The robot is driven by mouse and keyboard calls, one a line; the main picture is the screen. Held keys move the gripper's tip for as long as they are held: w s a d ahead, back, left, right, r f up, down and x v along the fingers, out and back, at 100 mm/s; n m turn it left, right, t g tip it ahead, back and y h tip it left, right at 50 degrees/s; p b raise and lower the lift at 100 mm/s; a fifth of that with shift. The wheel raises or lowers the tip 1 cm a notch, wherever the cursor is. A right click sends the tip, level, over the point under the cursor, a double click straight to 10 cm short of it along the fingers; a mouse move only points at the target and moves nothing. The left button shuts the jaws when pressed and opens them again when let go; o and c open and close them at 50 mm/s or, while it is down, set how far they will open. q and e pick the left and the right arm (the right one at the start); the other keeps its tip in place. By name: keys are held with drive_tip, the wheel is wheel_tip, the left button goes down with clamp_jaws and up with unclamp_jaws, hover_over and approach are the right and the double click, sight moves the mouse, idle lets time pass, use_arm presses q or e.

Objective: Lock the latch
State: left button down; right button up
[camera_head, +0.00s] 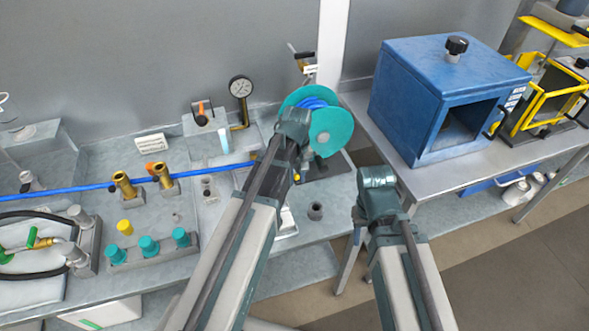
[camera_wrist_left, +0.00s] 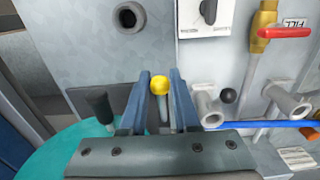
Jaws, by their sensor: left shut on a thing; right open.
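My left gripper (camera_wrist_left: 160,85) is shut on a small yellow ball knob (camera_wrist_left: 159,84) with a thin stem, seen between its two blue-grey fingers in the left wrist view. A teal disc (camera_wrist_left: 60,150) lies below it at the left, with an upright black-tipped handle (camera_wrist_left: 101,106) beside the fingers. In the head view my left arm reaches the teal discs (camera_head: 331,131), and its fingers are hidden behind the arm. My right arm comes in at the lower right, and its fingers are out of sight. Which part is the latch cannot be told for certain.
A red-handled valve (camera_wrist_left: 285,32) marked FILL and a blue hose (camera_wrist_left: 290,125) lie right of the left gripper. A gauge (camera_head: 241,87) stands left of the discs. A blue box (camera_head: 410,105) stands on the right bench. Brass fittings (camera_head: 123,186) occupy the left bench.

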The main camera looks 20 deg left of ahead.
use_arm(q)
wheel_tip(320, 180, down, 3)
drive_tip(key=shift+r+b, duration=0.1)
drive_tip(key=shift+b, duration=1.05)
drive_tip(key=shift+w+a+f+b, duration=0.15)
drive_tip(key=shift+w+f+b, duration=0.05)
drive_tip(key=shift+f+b, duration=0.45)
drive_tip(key=shift+w+a+f+b, duration=0.1)
drive_tip(key=shift+w+f+b, duration=0.1)
drive_tip(key=shift+f+b, duration=0.4)
drive_tip(key=c, duration=0.6)
unclamp_jaws()
drive_tip(key=shift+c, duration=0.2)
